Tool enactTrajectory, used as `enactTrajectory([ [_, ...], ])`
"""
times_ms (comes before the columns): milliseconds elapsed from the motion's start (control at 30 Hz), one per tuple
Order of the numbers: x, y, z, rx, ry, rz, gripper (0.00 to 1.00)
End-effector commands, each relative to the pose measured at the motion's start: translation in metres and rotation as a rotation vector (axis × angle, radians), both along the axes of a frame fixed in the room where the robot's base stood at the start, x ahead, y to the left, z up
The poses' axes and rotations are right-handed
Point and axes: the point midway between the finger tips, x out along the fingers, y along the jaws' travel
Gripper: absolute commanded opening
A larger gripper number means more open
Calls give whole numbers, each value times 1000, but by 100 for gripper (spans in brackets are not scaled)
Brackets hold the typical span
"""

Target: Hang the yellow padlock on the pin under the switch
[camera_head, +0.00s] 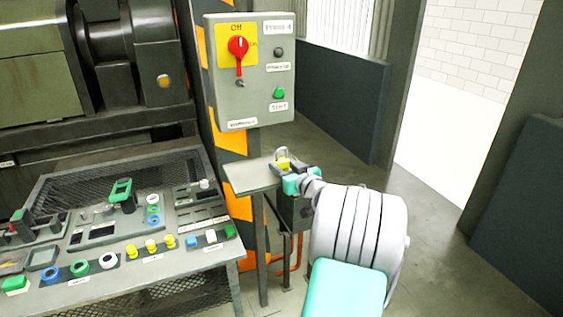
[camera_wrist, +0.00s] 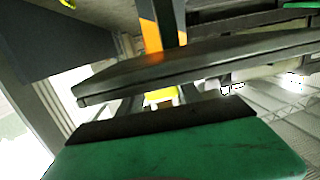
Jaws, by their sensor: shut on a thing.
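The yellow padlock (camera_head: 283,163) stands with its silver shackle upward, just above or at the edge of the small grey shelf. My gripper (camera_head: 291,170) is shut on it, coming from the lower right. In the wrist view a bit of the yellow padlock (camera_wrist: 160,97) shows beyond the dark pad of my green gripper; most of it is hidden. The red switch (camera_head: 237,48) sits on a yellow plate marked Off on the grey control box. The pin (camera_head: 240,83) is small and dark, just under the switch handle.
The grey shelf (camera_head: 248,180) is below the control box (camera_head: 227,105). A green button (camera_head: 279,93) and a dark button (camera_head: 279,52) are right of the switch. A console (camera_head: 190,257) with several buttons stands at left. The space before the box looks clear.

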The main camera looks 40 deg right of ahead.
Motion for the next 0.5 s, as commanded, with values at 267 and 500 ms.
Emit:
enactTrajectory([
  [267, -10, 2, 19, -1, -1, -1, 6],
  [500, -18, 5, 34, -1, -1, -1, 6],
])
